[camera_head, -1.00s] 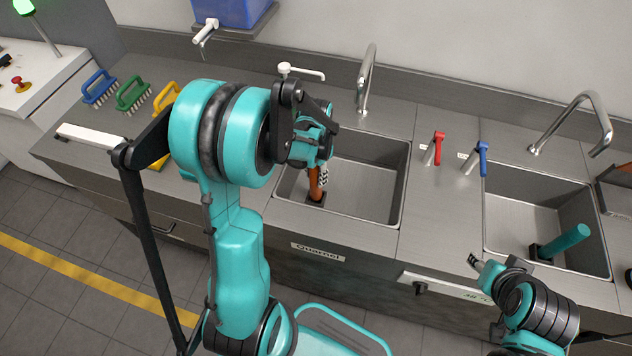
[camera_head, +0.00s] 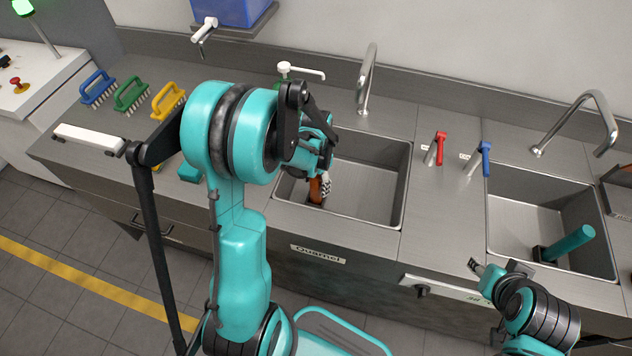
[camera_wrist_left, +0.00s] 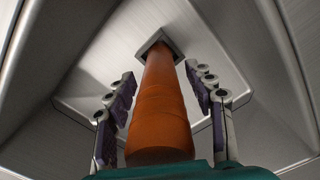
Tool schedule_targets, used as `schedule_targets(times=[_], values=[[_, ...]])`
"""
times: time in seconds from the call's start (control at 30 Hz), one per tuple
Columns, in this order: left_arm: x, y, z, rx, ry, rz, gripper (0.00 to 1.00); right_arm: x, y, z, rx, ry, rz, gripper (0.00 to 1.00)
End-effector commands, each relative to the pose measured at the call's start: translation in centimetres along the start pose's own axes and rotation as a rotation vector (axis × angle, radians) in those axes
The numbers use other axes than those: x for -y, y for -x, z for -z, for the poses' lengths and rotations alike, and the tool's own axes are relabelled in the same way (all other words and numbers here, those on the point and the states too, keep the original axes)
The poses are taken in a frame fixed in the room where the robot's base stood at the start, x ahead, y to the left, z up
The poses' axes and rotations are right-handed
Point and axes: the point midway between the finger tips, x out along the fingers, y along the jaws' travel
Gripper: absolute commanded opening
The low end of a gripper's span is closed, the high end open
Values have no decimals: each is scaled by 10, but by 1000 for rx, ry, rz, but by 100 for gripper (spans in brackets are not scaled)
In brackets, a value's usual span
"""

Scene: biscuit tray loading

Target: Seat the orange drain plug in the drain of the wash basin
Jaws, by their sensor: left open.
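The orange drain plug (camera_head: 315,190) stands in the left wash basin (camera_head: 375,190), near its left side, partly hidden by my gripper. In the left wrist view the plug (camera_wrist_left: 160,110) is a long orange shaft whose far end meets a grey square collar at the drain (camera_wrist_left: 158,42). How deep it sits there I cannot tell. My left gripper (camera_head: 323,187) reaches down into the basin at the plug. Its fingers are open, one on each side of the shaft, with visible gaps.
A right basin (camera_head: 515,220) holds a teal plug (camera_head: 570,243) leaning in a dark square seat. Taps (camera_head: 366,80) rise behind the basins, with red (camera_head: 440,148) and blue (camera_head: 485,158) levers between them. Several brushes (camera_head: 132,95) lie at the left. The left basin's right half is clear.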

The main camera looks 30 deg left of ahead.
Motion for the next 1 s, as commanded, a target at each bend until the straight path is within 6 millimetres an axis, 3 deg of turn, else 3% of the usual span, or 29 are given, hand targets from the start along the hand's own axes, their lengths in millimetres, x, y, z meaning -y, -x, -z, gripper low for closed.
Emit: schedule_targets(times=[0.17,0.5,0.77,0.87,1.0], values=[[0,19,0,0,0,0,54,0,8,6,0,0,0,40],[0,94,0,0,0,0,54,0,29,21,0,0,0,40],[-1,123,0,-2,1,1,54,0,35,25,0,0,0,40],[-8,133,-3,-24,12,14,54,0,35,25,0,0,0,40],[-33,160,-12,-110,58,56,54,0,34,25,0,0,0,40]])
